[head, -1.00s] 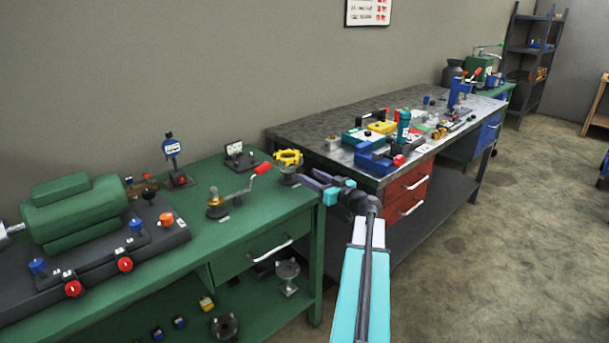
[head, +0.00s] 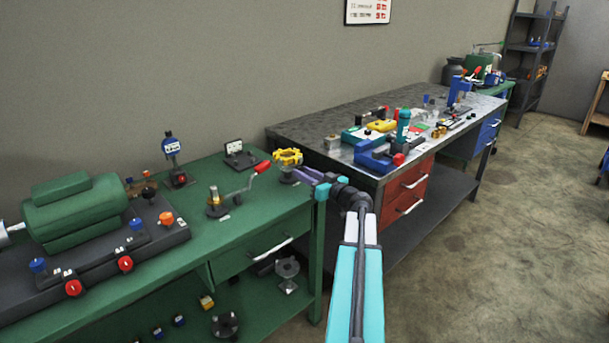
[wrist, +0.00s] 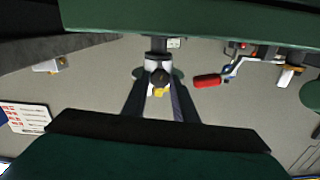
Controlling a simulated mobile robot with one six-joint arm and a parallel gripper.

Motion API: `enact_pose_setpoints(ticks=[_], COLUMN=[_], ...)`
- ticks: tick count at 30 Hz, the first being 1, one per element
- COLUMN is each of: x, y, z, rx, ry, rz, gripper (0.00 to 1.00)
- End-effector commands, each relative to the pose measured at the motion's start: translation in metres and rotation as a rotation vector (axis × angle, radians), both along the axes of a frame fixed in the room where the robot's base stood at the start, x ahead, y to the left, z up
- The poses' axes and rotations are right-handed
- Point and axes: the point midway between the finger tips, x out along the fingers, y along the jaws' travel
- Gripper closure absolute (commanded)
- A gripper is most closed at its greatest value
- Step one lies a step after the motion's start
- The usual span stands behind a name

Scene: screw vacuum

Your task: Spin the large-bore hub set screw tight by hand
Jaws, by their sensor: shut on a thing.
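My gripper (head: 310,176) is at the right end of the green bench, its purple fingers pointing left toward a yellow lobed hub-like part (head: 288,157) on a dark stand. The fingertips meet or overlap its lower right side; the gap cannot be judged. In the wrist view my gripper (wrist: 159,80) closes around a small dark round end with a bit of yellow below, which I take for the set screw (wrist: 160,77). Its shaft and seat are mostly hidden, so how deep it sits cannot be told.
A crank with a red handle (head: 262,167) stands just left of the yellow part. A small plate stand (head: 240,155) is behind it. A green motor (head: 75,215) fills the bench's left side. The metal workbench (head: 300,132) with blue vise (head: 375,158) lies right.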

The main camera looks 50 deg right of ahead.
Motion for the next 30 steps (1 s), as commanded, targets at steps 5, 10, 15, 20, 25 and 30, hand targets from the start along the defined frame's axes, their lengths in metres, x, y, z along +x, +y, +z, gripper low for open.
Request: enact_pose_setpoints(ticks=[5, 10, 15, 20, 25, 30], x=[0.002, 0.0019, 0.0014, 0.0012, 0.0009, 0.0007], y=[-0.005, -0.0062, -0.0066, -0.0069, -0.0072, -0.0073], z=[-0.0012, -0.0022, -0.0032, -0.0033, -0.0037, -0.0031], rx=[0.009, 0.044, 0.112, 0.205, 0.329, 0.462], ry=[0.001, -0.002, -0.007, -0.014, -0.022, -0.031], rz=[0.005, 0.004, 0.003, 0.002, 0.002, 0.002], gripper=[0.97, 0.97, 0.97, 0.97, 0.97, 0.97])
